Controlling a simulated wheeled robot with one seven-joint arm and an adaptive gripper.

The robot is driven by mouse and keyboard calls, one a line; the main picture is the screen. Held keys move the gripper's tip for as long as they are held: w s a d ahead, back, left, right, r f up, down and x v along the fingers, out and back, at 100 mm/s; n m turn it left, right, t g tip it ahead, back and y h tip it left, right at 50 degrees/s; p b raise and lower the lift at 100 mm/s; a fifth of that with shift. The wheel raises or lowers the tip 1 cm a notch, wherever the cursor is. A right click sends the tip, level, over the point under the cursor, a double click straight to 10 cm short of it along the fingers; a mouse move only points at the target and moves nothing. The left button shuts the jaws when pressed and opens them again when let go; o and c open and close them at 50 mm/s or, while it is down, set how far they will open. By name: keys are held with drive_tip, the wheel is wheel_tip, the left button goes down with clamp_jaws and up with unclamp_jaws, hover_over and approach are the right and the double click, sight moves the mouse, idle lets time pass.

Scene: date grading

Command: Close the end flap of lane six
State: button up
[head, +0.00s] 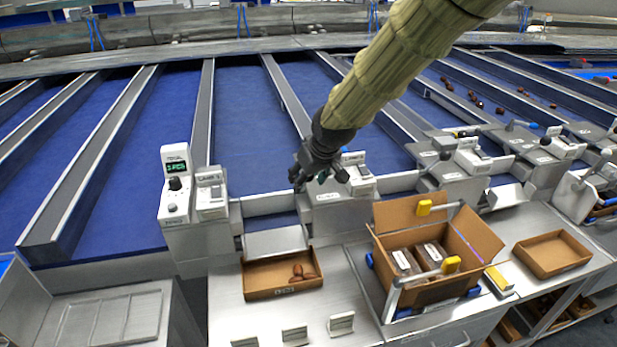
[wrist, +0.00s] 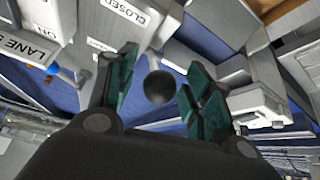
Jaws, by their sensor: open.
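My gripper (head: 320,175) is over a lane-end control unit (head: 327,196) in the middle of the head view and hides part of it. In the wrist view my gripper (wrist: 160,70) is open, with a dark round lever knob (wrist: 159,87) showing between its fingers, apart from both. A label reading CLOSED (wrist: 125,10) is beside the lever. A LANE sign (wrist: 25,47) is at the left edge; its number is hard to read. One metal end flap (head: 275,243) slopes down above a tray. Which flap belongs to lane six is unclear in the head view.
A cardboard tray (head: 247,280) with a few dates is on the steel bench. An empty tray (head: 585,262) is farther right. A control box with a lit display (head: 176,168) is at left.

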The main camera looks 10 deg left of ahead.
drive_tip(key=shift+r, duration=0.15)
drive_tip(key=v, duration=1.1)
drive_tip(key=shift+s+d+r, duration=0.25)
